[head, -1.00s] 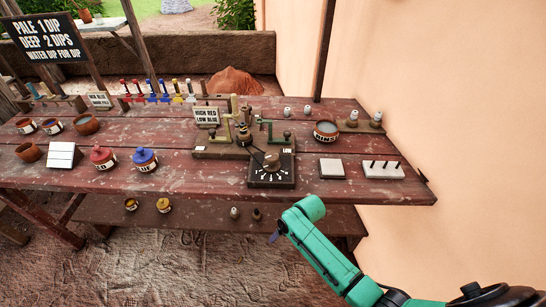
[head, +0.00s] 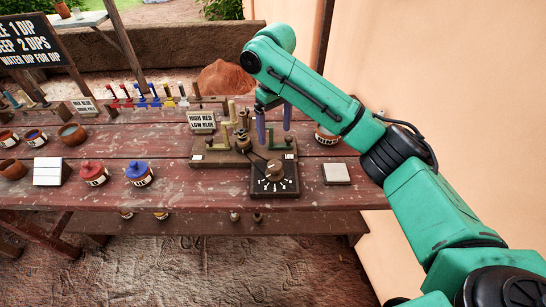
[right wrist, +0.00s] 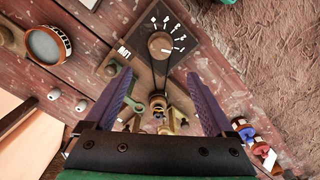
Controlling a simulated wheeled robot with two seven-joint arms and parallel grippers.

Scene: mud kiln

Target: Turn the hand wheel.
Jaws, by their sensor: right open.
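A wooden-based device (head: 205,161) stands on the red table. On its front is a black dial plate (head: 284,187) with white marks and a round brown knob (head: 274,168); the knob also shows in the right wrist view (right wrist: 160,45). A brass wheel-like part (head: 243,143) stands behind and left of the dial. I cannot tell for certain which round part is the hand wheel. My right gripper (head: 274,134) is open, its purple fingers pointing down above the device, behind the knob. In the right wrist view nothing is gripped between the fingers (right wrist: 159,78). My left gripper is out of view.
A sign (head: 202,121) stands behind the device. A pale square tile (head: 336,174) lies right of the dial and a bowl (head: 325,136) stands behind it, partly hidden by my arm. Red (head: 94,173) and blue (head: 138,173) lidded pots stand left. A wall rises on the right.

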